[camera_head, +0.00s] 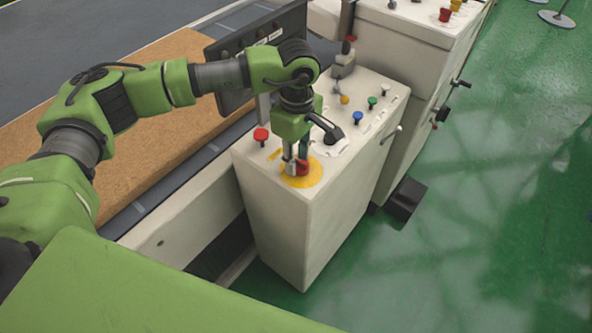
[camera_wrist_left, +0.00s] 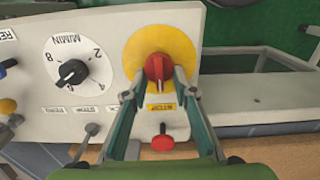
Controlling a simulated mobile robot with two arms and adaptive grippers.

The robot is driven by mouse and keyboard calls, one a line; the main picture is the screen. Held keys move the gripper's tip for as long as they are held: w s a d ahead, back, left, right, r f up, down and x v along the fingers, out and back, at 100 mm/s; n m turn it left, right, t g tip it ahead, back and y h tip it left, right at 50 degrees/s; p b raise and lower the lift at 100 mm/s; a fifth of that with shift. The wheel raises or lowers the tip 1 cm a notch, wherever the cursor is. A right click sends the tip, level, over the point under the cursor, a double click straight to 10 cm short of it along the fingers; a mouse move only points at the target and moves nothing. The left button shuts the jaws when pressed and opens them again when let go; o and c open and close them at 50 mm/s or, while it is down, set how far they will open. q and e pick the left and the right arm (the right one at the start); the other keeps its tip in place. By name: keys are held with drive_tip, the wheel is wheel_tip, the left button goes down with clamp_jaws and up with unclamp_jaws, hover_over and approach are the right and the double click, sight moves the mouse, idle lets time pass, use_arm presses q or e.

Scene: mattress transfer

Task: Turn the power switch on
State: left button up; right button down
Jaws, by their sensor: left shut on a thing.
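The power switch, a red rotary knob (camera_head: 302,169) on a yellow disc (camera_head: 311,180), sits on top of the beige control cabinet (camera_head: 285,220) near its front corner. The knob (camera_wrist_left: 154,67) also shows in the left wrist view, with its yellow disc (camera_wrist_left: 140,44) around it. My left gripper (camera_head: 294,165) reaches down from above. Its two fingers (camera_wrist_left: 158,76) are shut on the knob from both sides. The fingers hide part of the knob in the head view. My right gripper is in neither view.
A red push button (camera_wrist_left: 162,142) stands close by, beyond the STOP label (camera_wrist_left: 160,107). A black dial (camera_wrist_left: 72,73) and several coloured knobs share the panel. Green floor (camera_head: 480,220) lies open at the right.

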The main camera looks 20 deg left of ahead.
use_arm(q)
drive_tip(key=m+b, duration=0.1)
drive_tip(key=b, duration=0.1)
drive_tip(key=m+b, duration=0.4)
drive_tip(key=shift+w+d+f, duration=0.2)
drive_tip(key=shift+w, duration=0.1)
drive_tip(key=shift+w+d+r+m+b, duration=0.1)
drive_tip(key=shift+r+m+b, duration=0.05)
drive_tip(key=shift+m+b, duration=0.85)
drive_tip(key=shift+d+r+m+b, duration=0.1)
drive_tip(key=shift+m+b, duration=0.75)
drive_tip(key=shift+m, duration=0.25)
drive_tip(key=o, duration=1.1)
wheel_tip(320, 180, up, 12)
